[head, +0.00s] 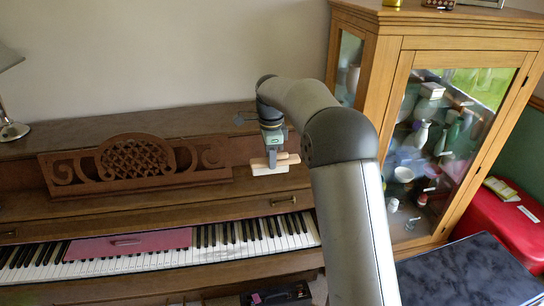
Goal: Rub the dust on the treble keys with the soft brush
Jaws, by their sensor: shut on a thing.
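My gripper (271,143) is shut on the soft brush (270,164), which has a pale wooden body. It holds the brush in the air in front of the piano's upper panel, above the right part of the keyboard and apart from the keys. The treble keys (270,228) lie bare at the right end of the keyboard. Any dust on them is too faint to make out at this size. My arm stands in front of the piano's right end and hides part of it.
A pink cloth or cover (128,243) lies over the middle keys with a small object on it. A carved music stand (135,160) rises behind. A glass-fronted cabinet (455,130) stands close on the right, beside a red box (505,225) and a dark marbled surface (465,272).

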